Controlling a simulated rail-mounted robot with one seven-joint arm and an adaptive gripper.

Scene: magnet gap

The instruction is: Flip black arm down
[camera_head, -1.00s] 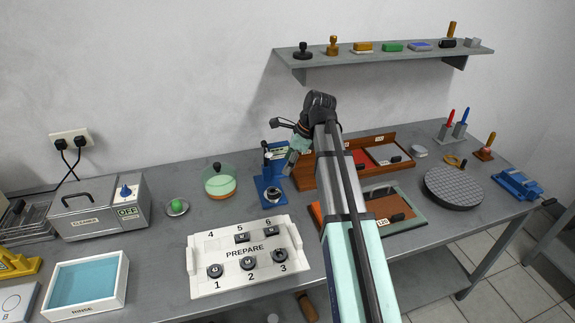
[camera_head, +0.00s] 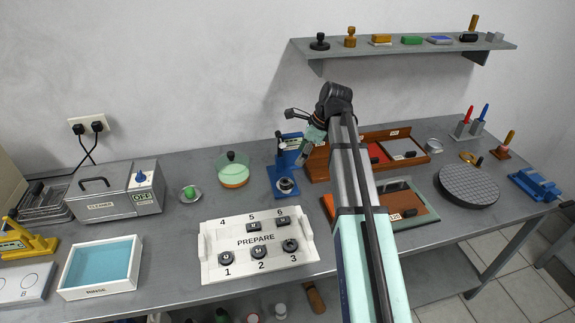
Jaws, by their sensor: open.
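A blue stand (camera_head: 287,168) with a round dark-rimmed piece (camera_head: 286,185) on its base stands on the bench, just right of the green-lidded dish. A small dark part (camera_head: 280,136) shows at its upper left; I cannot tell whether this is the black arm or how it is tilted. My gripper (camera_head: 304,158) points down and left, just right of the stand's upright. It is open and seems to hold nothing. It overlaps part of the stand's right side, and I cannot tell whether they touch.
The green-lidded dish (camera_head: 232,170) stands left of the blue stand. The white PREPARE tray (camera_head: 212,269) with several black knobs lies in front. A red-brown wooden tray (camera_head: 318,166) is close on the right. A grey wall shelf (camera_head: 400,51) hangs above.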

